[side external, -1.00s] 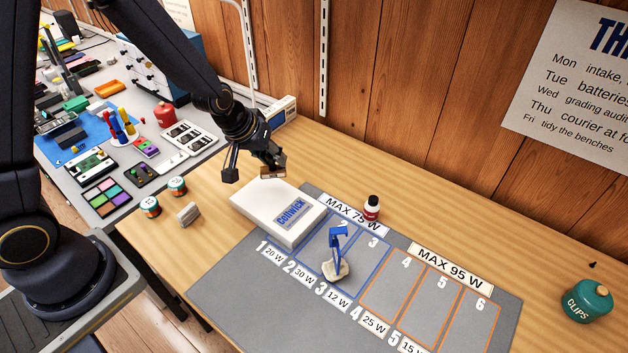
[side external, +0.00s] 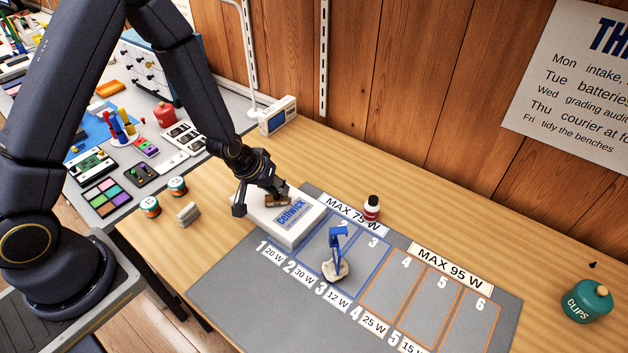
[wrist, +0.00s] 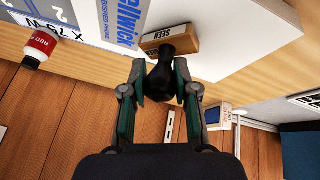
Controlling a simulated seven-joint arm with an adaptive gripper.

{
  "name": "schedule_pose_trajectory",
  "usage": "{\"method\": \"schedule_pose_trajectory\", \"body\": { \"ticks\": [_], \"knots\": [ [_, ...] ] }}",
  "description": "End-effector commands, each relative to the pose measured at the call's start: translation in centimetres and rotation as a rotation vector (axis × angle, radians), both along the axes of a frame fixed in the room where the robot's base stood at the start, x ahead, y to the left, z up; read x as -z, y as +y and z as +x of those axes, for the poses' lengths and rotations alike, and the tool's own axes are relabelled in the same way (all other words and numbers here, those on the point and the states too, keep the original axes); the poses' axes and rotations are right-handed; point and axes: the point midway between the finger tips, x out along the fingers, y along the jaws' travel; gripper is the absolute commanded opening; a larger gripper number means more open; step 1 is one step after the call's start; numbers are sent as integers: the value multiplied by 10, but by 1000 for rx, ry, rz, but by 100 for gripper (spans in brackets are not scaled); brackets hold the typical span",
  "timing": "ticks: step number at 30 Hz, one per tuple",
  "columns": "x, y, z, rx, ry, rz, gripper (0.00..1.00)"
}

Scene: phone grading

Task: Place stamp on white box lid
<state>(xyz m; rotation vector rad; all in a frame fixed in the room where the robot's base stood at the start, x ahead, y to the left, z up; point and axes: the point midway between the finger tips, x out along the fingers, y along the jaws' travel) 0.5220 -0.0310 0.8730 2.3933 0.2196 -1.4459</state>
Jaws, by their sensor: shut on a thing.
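The stamp (wrist: 170,45) has a wooden block marked SEEN and a black handle. My gripper (wrist: 160,88) is shut on the handle, with a finger on each side of it. In the side view the stamp's block (side external: 277,201) is over the far part of the white box lid (side external: 262,222), beside the blue Cellwick label. I cannot tell whether the block touches the lid. My gripper (side external: 271,190) is just above the lid there. The lid also shows in the wrist view (wrist: 232,45), behind the stamp. The stamp's underside is hidden.
The white box sits partly on a grey mat (side external: 228,290) with numbered slots. A blue stand (side external: 338,245) with a pale base is on the mat. A red bottle (side external: 372,208) stands beyond the mat's edge. Two small jars and a grey block (side external: 188,213) lie to the left.

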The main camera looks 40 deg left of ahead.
Motion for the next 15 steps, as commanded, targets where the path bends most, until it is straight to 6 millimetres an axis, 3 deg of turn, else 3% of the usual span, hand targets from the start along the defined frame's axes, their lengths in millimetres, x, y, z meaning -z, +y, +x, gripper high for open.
{"method": "schedule_pose_trajectory", "body": {
  "ticks": [8,15],
  "knots": [
    [1,0,0,0,0,0,54],
    [0,0,0,0,0,0,54]
  ]
}}
